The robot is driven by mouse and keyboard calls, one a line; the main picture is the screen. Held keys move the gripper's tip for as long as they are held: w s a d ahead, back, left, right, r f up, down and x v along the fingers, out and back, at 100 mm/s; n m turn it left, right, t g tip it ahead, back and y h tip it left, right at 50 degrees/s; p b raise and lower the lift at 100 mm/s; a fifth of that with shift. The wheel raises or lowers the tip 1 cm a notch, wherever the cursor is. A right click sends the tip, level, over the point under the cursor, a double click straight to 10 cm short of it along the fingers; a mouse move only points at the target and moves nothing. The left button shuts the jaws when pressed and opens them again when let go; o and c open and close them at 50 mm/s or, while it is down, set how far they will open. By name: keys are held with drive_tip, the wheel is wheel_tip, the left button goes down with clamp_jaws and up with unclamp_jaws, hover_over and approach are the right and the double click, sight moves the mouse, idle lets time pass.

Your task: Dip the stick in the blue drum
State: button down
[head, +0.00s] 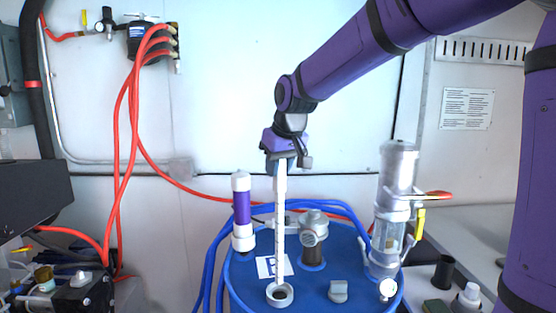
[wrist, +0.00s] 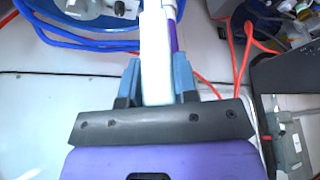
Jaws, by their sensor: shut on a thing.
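My gripper (head: 280,160) is shut on the upper end of a white stick (head: 280,215). The stick hangs down, close to upright, over the blue drum (head: 245,298). Its lower end meets the round white opening (head: 280,294) on the drum's lid in the head view; how far it is inside I cannot tell. In the wrist view the white stick (wrist: 156,55) runs up and away between the blue-grey fingers of my gripper (wrist: 157,85). The stick's lower tip is hidden there.
On the lid stand a purple and white cylinder (head: 241,210), a grey fitting (head: 314,232), a small grey cap (head: 338,291) and a tall clear cylinder (head: 397,190) with a red-handled valve. Blue hoses (head: 208,265) and red hoses (head: 134,110) run at the left.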

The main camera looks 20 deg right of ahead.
sight(278, 253)
drive_tip(key=shift+f, duration=12)
